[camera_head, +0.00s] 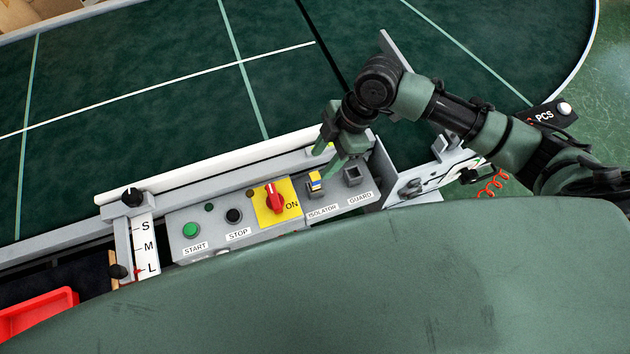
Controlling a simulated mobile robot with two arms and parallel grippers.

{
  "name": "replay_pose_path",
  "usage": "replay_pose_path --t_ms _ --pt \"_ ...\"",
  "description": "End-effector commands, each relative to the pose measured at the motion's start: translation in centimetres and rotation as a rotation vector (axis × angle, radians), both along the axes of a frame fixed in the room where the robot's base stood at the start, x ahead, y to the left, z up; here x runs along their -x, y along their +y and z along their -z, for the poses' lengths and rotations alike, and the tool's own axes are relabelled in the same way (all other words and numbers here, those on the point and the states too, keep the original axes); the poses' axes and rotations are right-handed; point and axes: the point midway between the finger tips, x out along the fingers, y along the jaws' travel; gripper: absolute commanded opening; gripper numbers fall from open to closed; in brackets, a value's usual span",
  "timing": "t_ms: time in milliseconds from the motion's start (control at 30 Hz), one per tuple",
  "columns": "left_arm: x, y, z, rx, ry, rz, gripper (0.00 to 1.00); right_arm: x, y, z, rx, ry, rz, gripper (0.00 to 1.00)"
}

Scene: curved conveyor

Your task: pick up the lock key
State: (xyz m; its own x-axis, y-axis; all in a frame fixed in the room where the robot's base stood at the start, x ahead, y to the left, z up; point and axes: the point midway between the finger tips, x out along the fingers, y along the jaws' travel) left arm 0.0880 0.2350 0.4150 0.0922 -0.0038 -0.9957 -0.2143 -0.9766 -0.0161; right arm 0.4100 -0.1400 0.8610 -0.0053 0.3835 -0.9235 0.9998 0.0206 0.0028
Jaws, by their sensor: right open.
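A small yellow and blue piece (315,182), which looks like the lock key, stands upright at the spot labelled ISOLATOR on the grey control panel (270,235). To its right is a dark square socket (352,176) above the label GUARD. My right gripper (328,158) is open, with its green fingers pointing down just above and behind the yellow and blue piece. Its fingers look empty and do not appear to be around the piece; the exact gap is hard to judge. My left gripper is not in view.
A red rotary switch (274,198) on a yellow plate marked ON sits close left of the piece. Green START (190,230) and black STOP (233,215) buttons are further left. A white rail (210,172) runs behind the panel, before the dark green conveyor (150,85). A red bin (38,312) is lower left.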

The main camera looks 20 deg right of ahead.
Motion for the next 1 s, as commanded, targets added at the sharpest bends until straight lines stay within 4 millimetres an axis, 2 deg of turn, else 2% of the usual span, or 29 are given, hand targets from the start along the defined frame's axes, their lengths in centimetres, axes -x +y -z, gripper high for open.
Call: replay_pose_path --t_ms 67,367,633,933,1000 --pt "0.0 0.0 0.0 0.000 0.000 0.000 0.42 -0.3 -0.3 0.1 0.002 0.004 -0.012 0.45" --pt "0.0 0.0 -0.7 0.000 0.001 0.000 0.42 0.2 0.9 3.0 -0.001 0.008 -0.015 0.45" --pt "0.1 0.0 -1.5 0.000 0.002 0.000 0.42 0.7 2.2 6.5 0.000 0.005 -0.014 0.45" --pt "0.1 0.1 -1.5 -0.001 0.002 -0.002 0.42 0.7 2.4 7.1 0.001 0.004 -0.015 0.45" --pt "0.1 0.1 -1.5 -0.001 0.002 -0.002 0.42 0.7 2.4 7.1 0.001 0.004 -0.015 0.26"
